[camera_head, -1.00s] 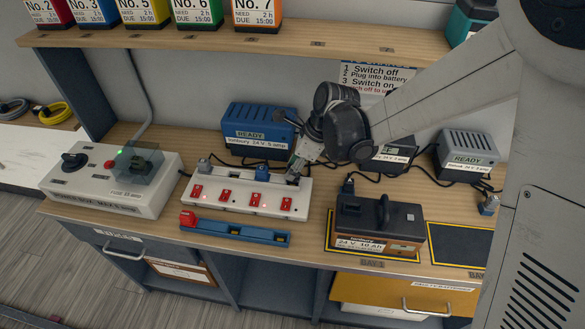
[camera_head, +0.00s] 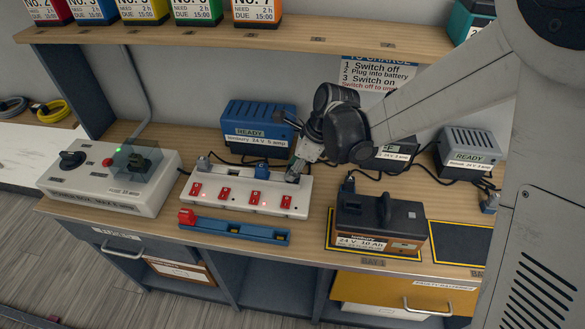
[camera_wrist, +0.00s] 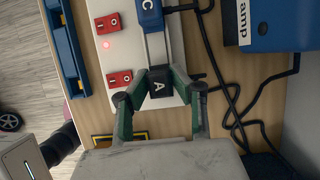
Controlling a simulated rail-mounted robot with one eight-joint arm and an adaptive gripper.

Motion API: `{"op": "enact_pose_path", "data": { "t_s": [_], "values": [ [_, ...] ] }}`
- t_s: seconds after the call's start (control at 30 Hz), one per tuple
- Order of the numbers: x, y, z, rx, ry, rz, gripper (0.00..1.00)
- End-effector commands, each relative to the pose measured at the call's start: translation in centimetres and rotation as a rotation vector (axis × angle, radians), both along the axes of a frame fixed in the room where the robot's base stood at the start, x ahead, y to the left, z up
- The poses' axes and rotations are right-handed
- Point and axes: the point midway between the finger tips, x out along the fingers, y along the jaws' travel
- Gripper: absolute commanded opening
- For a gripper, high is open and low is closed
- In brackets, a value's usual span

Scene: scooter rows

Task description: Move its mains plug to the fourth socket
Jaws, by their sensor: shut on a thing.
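The white power strip (camera_head: 240,205) lies on the bench with a row of red switches along its front. My gripper (camera_head: 297,166) is at its right end, by the fourth socket. In the wrist view my gripper (camera_wrist: 160,92) is shut on a dark plug (camera_wrist: 157,88) marked "A", one finger on each side. The plug is over or in the end socket; I cannot tell whether it is fully seated. A blue plug (camera_head: 262,171), marked "C" in the wrist view (camera_wrist: 150,12), stands in the neighbouring socket. A grey plug (camera_head: 204,163) stands at the left end.
A blue charger (camera_head: 258,132) marked ready stands behind the strip. A dark battery (camera_head: 380,222) sits to the right, in front of other chargers. A blue rail with a red block (camera_head: 235,230) lies along the front. Black cables (camera_wrist: 235,110) run beside my gripper.

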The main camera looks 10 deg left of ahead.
Motion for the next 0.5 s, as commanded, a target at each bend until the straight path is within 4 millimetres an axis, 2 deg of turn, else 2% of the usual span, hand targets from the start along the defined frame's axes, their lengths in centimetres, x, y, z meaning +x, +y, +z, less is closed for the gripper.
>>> {"op": "enact_pose_path", "data": {
  "t_s": [0.4,0.43,0.5],
  "values": [
    [0.0,0.0,-0.79,0.0,0.0,0.0,0.0],
    [0.0,0.0,-0.79,0.0,0.0,0.0,0.22],
    [0.0,0.01,-0.72,0.0,0.0,0.0,0.31]
  ]
}}
